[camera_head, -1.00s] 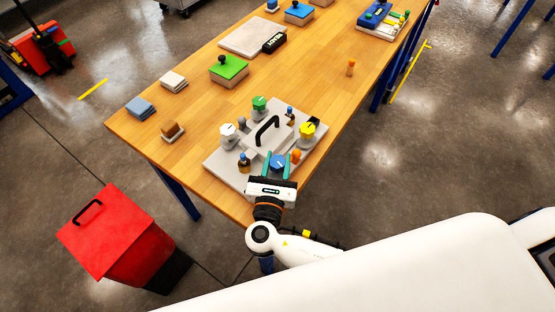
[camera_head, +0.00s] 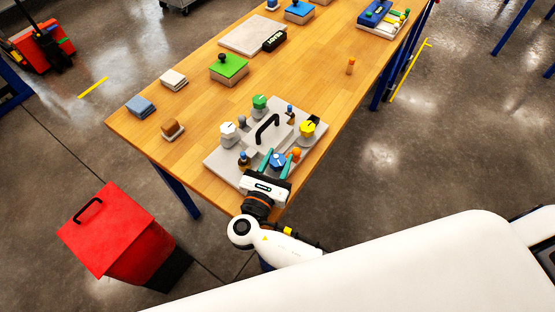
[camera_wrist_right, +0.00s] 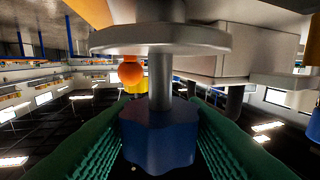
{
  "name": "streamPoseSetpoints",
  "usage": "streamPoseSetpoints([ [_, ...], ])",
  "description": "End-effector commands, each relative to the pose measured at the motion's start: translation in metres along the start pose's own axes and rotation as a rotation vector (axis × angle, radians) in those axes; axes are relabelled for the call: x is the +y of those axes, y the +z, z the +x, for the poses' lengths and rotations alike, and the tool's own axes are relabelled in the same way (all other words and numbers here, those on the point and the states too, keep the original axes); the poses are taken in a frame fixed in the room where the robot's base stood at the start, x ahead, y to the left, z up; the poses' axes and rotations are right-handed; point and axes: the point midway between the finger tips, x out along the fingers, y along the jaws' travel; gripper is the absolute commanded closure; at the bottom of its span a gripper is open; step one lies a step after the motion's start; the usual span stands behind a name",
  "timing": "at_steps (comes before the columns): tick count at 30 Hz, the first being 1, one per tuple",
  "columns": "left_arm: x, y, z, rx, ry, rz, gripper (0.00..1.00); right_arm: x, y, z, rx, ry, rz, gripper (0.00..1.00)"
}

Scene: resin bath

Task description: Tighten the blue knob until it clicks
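The blue knob (camera_head: 277,160) sits at the front of a grey panel (camera_head: 216,162) on the wooden table. My right gripper (camera_head: 278,158) comes from the table's front edge, with one teal finger on each side of the knob. In the right wrist view the faceted blue knob (camera_wrist_right: 158,138) fills the space between the fingers, which appear to touch its sides. A grey shaft (camera_wrist_right: 160,82) joins it to a round grey disc (camera_wrist_right: 160,38). My left gripper is not in view.
The panel also carries a black handle (camera_head: 267,128), a green knob (camera_head: 260,101), a yellow knob (camera_head: 308,129), a white knob (camera_head: 227,128) and an orange ball-topped part (camera_head: 296,153) close to the right finger. A red bin (camera_head: 105,232) stands on the floor left of the table.

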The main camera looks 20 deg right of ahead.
Motion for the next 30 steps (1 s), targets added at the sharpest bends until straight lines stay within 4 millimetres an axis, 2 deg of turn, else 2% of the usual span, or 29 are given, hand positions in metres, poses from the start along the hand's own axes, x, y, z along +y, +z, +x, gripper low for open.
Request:
streamPoseSetpoints([
  [1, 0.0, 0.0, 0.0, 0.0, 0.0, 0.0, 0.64, 0.0, 0.0, 0.0, 0.0, 0.0, 0.0, 0.52],
  [3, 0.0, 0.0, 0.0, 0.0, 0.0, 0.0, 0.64, 0.0, 0.0, 0.0, 0.0, 0.0, 0.0, 0.43],
  [14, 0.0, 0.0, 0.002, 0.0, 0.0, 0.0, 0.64, 0.0, 0.001, -0.006, -0.001, -0.001, 0.0, 0.43],
  [17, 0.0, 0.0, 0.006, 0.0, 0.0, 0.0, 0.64, 0.0, 0.003, -0.02, -0.004, -0.002, 0.001, 0.43],
  [24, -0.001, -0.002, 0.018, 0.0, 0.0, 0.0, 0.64, 0.0, 0.004, -0.072, -0.005, -0.001, 0.001, 0.43],
  [30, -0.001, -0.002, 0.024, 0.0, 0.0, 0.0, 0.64, 0.0, 0.003, -0.106, -0.003, -0.001, 0.0, 0.43],
])
